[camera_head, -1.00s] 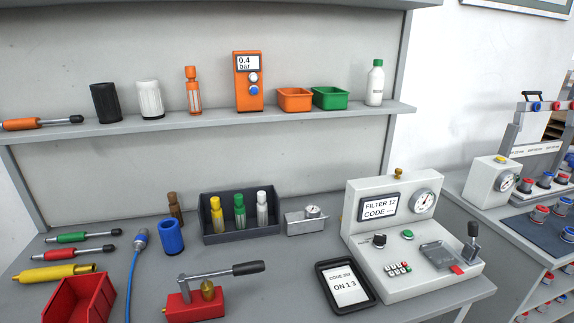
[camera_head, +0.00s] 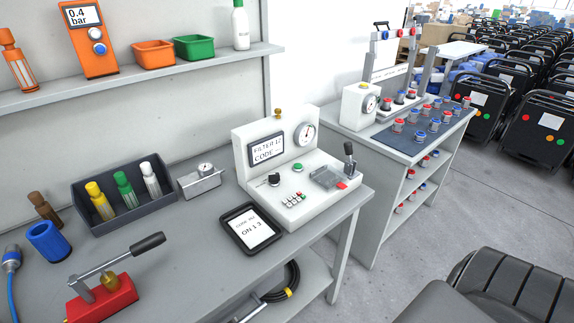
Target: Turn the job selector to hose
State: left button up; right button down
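The white test unit (camera_head: 310,203) stands at the right end of the grey bench. It has a display (camera_head: 266,150) reading about "FILTER 12 CODE", a round gauge (camera_head: 305,133) and a green button (camera_head: 298,167). A black rotary knob (camera_head: 273,179) sits on its sloped front, left of the green button; this looks like the job selector. The labels around the knob are too small to read, so its setting cannot be told. A lever stands at the unit's right side. Neither of my grippers is clearly in view.
A black tablet (camera_head: 250,229) lies in front of the unit. A red lever press (camera_head: 103,299) and a dark rack (camera_head: 126,203) of bottles stand to the left. A second bench (camera_head: 395,148) is at right. A black padded object (camera_head: 480,290) fills the lower right. Grey floor lies between.

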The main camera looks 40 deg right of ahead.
aim_at(274, 178)
jog(key=z, duration=2.85)
jog(key=i, duration=3)
jog(key=u, duration=3.15)
